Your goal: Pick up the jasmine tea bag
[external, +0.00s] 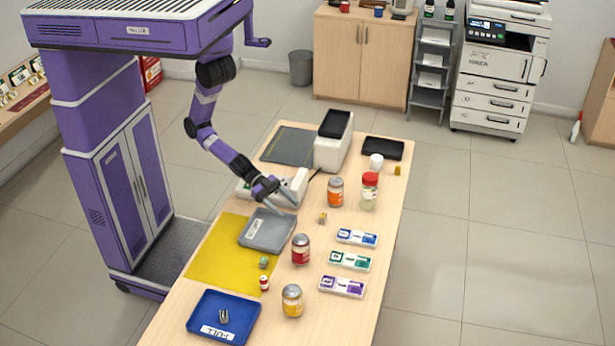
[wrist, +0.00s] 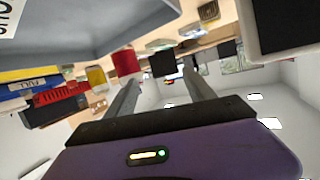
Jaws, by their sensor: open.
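Three flat packets lie in a row on the right side of the counter: one blue and white (external: 357,238), one green and white (external: 350,261), one purple and white (external: 342,287). Their print is too small to read, so I cannot tell which, if any, is the jasmine tea bag. My gripper (external: 283,199) is open and empty, to the left of and farther back than the packets, above the grey tray's far edge. In the wrist view my two fingers (wrist: 160,82) stand apart with nothing between them.
The grey tray (external: 265,231) overlaps the yellow mat (external: 215,255). A red-label jar (external: 301,250), a yellow jar (external: 292,301) and an orange jar (external: 336,192) stand near the packets. A blue tray (external: 205,340) is at the near end. A white machine (external: 331,150) stands at the back.

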